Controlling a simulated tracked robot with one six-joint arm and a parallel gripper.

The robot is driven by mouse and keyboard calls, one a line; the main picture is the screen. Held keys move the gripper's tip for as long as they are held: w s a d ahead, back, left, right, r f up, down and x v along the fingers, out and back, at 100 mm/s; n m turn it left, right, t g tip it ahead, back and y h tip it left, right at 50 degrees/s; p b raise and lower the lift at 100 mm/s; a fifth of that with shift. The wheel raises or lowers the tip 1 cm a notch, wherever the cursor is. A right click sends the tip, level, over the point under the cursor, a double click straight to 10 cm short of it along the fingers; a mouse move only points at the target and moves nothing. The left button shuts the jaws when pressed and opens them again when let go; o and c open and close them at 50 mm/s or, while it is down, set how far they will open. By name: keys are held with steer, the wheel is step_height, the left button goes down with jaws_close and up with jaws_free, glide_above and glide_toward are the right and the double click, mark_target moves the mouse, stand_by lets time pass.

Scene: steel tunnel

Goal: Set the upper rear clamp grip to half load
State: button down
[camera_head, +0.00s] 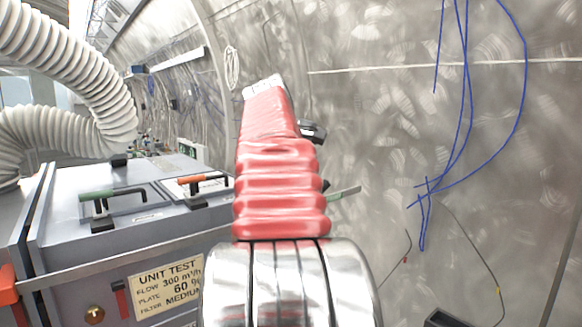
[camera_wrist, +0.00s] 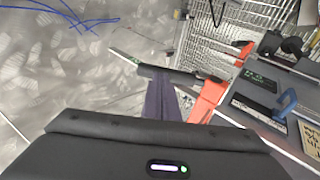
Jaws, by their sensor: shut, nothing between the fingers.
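The grey test cabinet (camera_head: 130,232) stands at left in the head view. On its top are a green-gripped handle (camera_head: 97,196) and an orange-gripped handle (camera_head: 190,180). I cannot tell whether either is the upper rear clamp grip. In the wrist view, my gripper's dark fingers (camera_wrist: 162,92) are together and empty, by a black bar (camera_wrist: 182,75) beside an orange-red part (camera_wrist: 222,92); I cannot tell whether they touch. A pale strip (camera_wrist: 126,60) extends from the bar; a similar strip (camera_head: 346,193) shows right of my arm. My arm hides the gripper in the head view.
A blue handle (camera_wrist: 286,100) and a green-lettered dark panel (camera_wrist: 258,80) lie at right in the wrist view. White corrugated hoses (camera_head: 85,75) hang over the cabinet. The bare metal wall (camera_head: 390,130) is at right, with loose blue wires (camera_head: 466,100).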

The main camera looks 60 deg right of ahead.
steer(key=d+r+v, duration=0.1)
steer(key=v, duration=1.2)
steer(key=shift+s+r, duration=0.2)
steer(key=shift+r, duration=0.05)
steer(key=w+a+f+n+t+y, duration=0.1)
steer(key=w+a+f+t, duration=0.1)
steer(key=w+a+f, duration=0.45)
steer(key=w+a+f+n+t+y, duration=0.1)
steer(key=a+f, duration=0.2)
steer(key=a, duration=0.6)
steer(key=w+a+f+n+t+y, duration=0.1)
steer(key=w+a+f+t, duration=0.1)
steer(key=w+a+f, duration=0.45)
steer(key=s+a+f+y, duration=0.2)
steer(key=s+a+f, duration=0.3)
steer(key=a+f, duration=0.6)
steer(key=s+a+f+t+y, duration=0.1)
steer(key=s+a+f, duration=0.4)
steer(key=a+f, duration=0.7)
steer(key=shift+s+a+n+y, duration=0.15)
steer(key=shift+a+n+y, duration=0.35)
steer(key=shift+y, duration=0.4)
